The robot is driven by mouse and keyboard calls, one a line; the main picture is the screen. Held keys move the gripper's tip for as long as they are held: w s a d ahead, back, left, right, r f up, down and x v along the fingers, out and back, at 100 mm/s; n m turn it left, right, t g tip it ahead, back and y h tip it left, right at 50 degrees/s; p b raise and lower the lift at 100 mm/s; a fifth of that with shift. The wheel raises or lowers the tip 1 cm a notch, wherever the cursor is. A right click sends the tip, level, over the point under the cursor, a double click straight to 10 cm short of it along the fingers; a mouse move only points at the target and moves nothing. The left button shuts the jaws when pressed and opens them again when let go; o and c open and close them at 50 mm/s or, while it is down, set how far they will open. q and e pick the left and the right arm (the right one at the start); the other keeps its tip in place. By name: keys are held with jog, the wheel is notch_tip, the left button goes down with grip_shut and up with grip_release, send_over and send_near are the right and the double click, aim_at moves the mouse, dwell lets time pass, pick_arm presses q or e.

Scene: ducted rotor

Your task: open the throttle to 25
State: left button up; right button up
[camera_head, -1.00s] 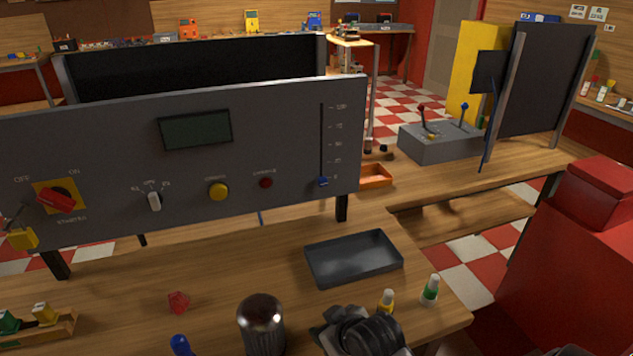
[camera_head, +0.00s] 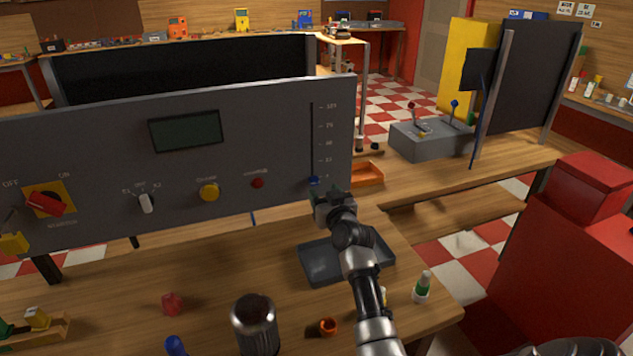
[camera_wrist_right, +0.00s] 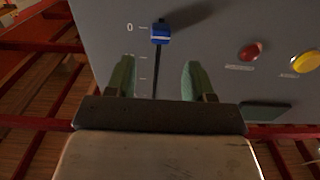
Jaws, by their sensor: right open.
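The throttle is a vertical slider slot (camera_head: 312,140) at the right end of the grey panel (camera_head: 100,150), with a numbered scale beside it. Its blue knob (camera_head: 314,180) sits at the bottom of the slot. In the right wrist view the knob (camera_wrist_right: 160,33) is level with the 0 mark. My right gripper (camera_head: 325,198) is just below and in front of the knob. Its green fingers are open and empty in the wrist view (camera_wrist_right: 157,78), apart from the knob, on either side of the slot's line.
The panel also carries a dark display (camera_head: 187,131), a yellow button (camera_head: 209,191), a red button (camera_head: 258,183), a small selector (camera_head: 146,203) and a red rotary switch (camera_head: 45,203). A dark tray (camera_head: 318,262) lies beneath my right arm. An orange tray (camera_head: 367,175) is behind the panel's right edge.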

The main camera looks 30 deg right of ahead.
aim_at(315, 181)
jog(key=shift+x, duration=3.1)
